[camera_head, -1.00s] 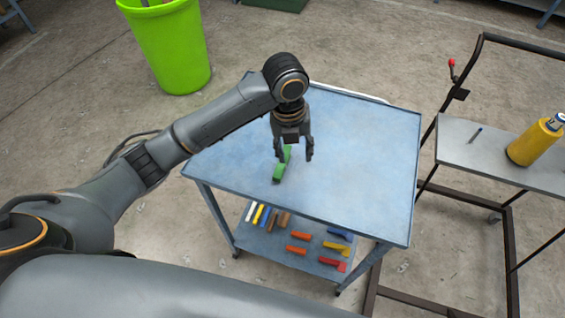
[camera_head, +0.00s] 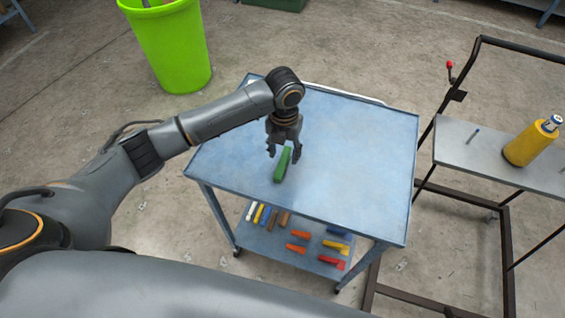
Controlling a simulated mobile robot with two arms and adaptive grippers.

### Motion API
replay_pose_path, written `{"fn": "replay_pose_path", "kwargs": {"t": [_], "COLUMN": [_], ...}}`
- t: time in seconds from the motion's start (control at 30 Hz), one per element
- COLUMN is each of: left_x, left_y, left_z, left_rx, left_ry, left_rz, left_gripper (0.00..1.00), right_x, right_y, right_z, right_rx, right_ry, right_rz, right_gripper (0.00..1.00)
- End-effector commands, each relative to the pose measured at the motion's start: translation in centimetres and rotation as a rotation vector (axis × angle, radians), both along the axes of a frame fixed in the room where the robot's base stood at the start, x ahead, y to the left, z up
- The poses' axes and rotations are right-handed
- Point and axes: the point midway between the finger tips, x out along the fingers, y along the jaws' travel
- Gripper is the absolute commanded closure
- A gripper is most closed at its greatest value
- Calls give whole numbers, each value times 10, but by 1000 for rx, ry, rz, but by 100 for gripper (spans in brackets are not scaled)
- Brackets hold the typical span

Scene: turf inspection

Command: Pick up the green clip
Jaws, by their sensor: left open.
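The green clip (camera_head: 281,168) lies on the blue top of the cart (camera_head: 350,140), left of the middle. It is long and narrow and slants slightly from lower left to upper right. My left gripper (camera_head: 284,155) points down over the clip's far end, with its fingers spread to either side of it. The gripper is open and holds nothing. I cannot tell how far above the top the fingertips are. My right gripper does not show.
Several coloured clips lie on the cart's lower shelf (camera_head: 268,243). A yellow bottle (camera_head: 532,142) stands on a grey bench (camera_head: 490,160) in a dark frame at the right. A bright green bin (camera_head: 170,45) stands at the upper left. The rest of the cart top is clear.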

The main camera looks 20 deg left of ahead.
Motion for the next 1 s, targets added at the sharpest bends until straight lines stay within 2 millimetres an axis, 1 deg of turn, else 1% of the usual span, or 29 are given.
{"fn": "replay_pose_path", "kwargs": {"t": [0.03,0.13,0.2,0.3,0.4,0.57,0.6,0.67,0.7,0.8,1.0], "left_x": [-3,-5,-4,-4,-3,-3,-3,-3,-3,-3,-3], "left_y": [1,2,1,2,2,2,2,2,2,2,2], "left_z": [-5,-20,-32,-40,-44,-44,-44,-44,-43,-43,-43], "left_rx": [1,1,0,0,1,1,0,0,0,0,0], "left_ry": [6,6,4,2,-1,-1,-1,0,0,0,0], "left_rz": [0,1,1,1,0,0,0,0,0,0,0], "left_gripper": [53,53,53,53,53,53,61,73,81,100,100], "right_x": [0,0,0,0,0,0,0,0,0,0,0], "right_y": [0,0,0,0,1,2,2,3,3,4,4], "right_z": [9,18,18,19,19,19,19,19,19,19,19], "right_rx": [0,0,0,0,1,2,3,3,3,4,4], "right_ry": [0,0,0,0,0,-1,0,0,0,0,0], "right_rz": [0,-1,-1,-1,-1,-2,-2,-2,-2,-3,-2], "right_gripper": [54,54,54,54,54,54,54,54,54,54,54]}}
